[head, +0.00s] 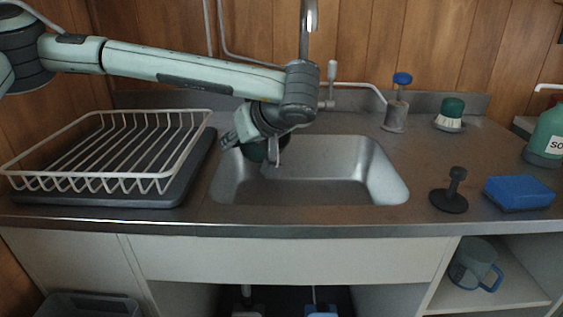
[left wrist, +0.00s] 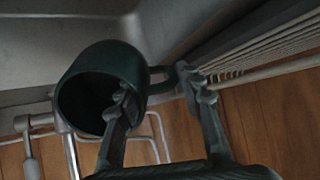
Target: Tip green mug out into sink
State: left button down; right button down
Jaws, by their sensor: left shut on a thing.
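The green mug (left wrist: 72,100) is dark green and hangs in my left gripper (left wrist: 160,95). In the left wrist view one finger reaches into its mouth and the other is by its handle (left wrist: 160,76), so the jaws hold its handle side. In the head view my left gripper (head: 262,147) is over the left part of the steel sink (head: 335,165), and only a dark patch of the mug (head: 254,153) shows behind the fingers. I cannot tell its exact tilt or whether anything is in it. My right gripper is out of view.
A white dish rack (head: 100,185) stands left of the sink. The tap (head: 304,40) rises behind it. To the right are a sink plug (head: 450,198), a blue sponge (head: 518,193), a brush (head: 449,115) and a green soap bottle (head: 545,140). Another mug (head: 472,265) is on the shelf below.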

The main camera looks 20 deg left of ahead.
pick_arm(q)
jog(key=shift+w+a+f+g+h+p, duration=0.15)
jog(key=shift+g+h+p, duration=0.25)
jog(key=shift+p, duration=0.2)
jog(key=w+g+h, duration=0.1)
jog(key=a+g+h, duration=0.1)
jog(key=w+a+g+h, duration=0.1)
jog(key=shift+w+a+r+g+h, duration=0.2)
jog(key=shift+w+r+g+h, duration=0.1)
jog(key=shift+r+g, duration=0.1)
jog(key=shift+w+a+r+m+g+h, duration=0.1)
jog(key=shift+w+a+r+g+h, duration=0.35)
jog(key=shift+r, duration=0.3)
jog(key=shift+w+a+r+m+g+h, duration=0.1)
jog(key=shift+w+a+r+g+h, duration=0.2)
jog(key=shift+r+g+h, duration=0.35)
jog(key=shift+w+a+r+m+g+h, duration=0.1)
jog(key=shift+w+a+r+g+h, duration=0.25)
jog(key=shift+r, duration=0.5)
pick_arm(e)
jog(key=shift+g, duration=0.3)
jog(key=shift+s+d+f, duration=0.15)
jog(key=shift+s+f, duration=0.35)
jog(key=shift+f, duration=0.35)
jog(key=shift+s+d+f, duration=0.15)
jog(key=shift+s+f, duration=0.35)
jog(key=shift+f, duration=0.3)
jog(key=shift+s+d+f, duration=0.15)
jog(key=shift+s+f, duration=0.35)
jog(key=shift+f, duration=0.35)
